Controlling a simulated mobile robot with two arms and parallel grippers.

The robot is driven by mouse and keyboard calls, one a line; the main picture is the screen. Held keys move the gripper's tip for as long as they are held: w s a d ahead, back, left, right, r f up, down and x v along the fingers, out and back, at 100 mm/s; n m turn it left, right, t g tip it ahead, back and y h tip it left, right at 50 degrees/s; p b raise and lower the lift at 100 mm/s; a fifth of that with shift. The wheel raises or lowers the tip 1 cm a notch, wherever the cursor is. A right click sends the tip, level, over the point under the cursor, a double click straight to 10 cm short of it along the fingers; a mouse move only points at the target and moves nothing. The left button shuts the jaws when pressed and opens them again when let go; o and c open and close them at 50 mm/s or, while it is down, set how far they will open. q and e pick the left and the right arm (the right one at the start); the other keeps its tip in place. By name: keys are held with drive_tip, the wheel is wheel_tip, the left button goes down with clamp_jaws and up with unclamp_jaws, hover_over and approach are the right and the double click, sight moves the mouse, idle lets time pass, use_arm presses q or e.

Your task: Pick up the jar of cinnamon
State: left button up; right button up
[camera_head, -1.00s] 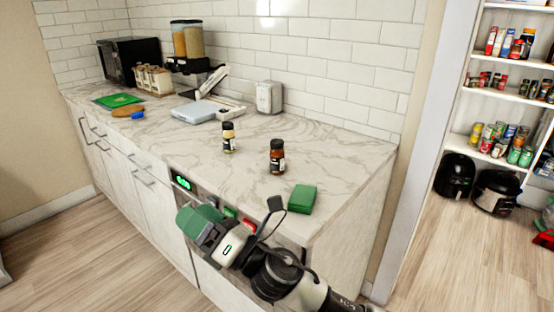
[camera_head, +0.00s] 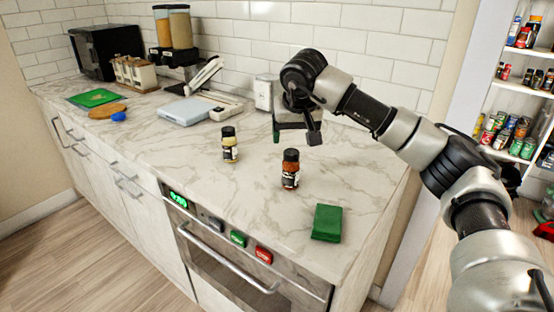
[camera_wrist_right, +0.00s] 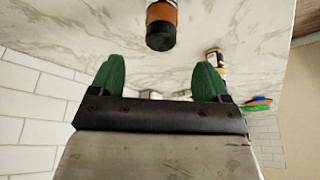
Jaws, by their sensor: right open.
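A reddish-brown spice jar with a black cap and dark label (camera_head: 290,172), which looks like the cinnamon, stands upright on the marble counter (camera_head: 190,150). In the right wrist view the jar (camera_wrist_right: 162,18) appears upside down, beyond the fingertips and between their lines. A second jar with pale yellow contents (camera_head: 230,148) stands to its left; part of it shows in the wrist view (camera_wrist_right: 215,60). My right gripper (camera_head: 294,132) is open and empty behind the brown jar, apart from it. Its green fingers (camera_wrist_right: 158,80) are spread. My left gripper is not in view.
A green block (camera_head: 327,223) lies near the counter's front right edge. A white toaster-like appliance (camera_head: 264,92) stands at the wall behind the gripper. A scale (camera_head: 187,110) and dispensers (camera_head: 172,30) are further left. The counter around the jars is clear.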

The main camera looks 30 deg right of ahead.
sight(292, 152)
drive_tip(key=shift+d+f, duration=0.3)
drive_tip(key=x, duration=0.3)
drive_tip(key=shift+s+f, duration=0.25)
drive_tip(key=shift+f, duration=0.15)
drive_tip(key=x, duration=0.5)
drive_tip(key=shift+w+a+p, duration=0.15)
drive_tip(key=shift+a+p, duration=0.15)
drive_tip(key=shift+a, duration=0.1)
drive_tip(key=shift+w+f, duration=0.1)
drive_tip(key=shift+f, duration=0.1)
drive_tip(key=shift+c, duration=0.7)
drive_tip(key=c, duration=0.9)
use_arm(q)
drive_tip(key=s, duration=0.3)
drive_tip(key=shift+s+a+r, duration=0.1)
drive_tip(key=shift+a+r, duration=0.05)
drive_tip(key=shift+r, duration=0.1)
use_arm(e)
drive_tip(key=shift+r, duration=0.1)
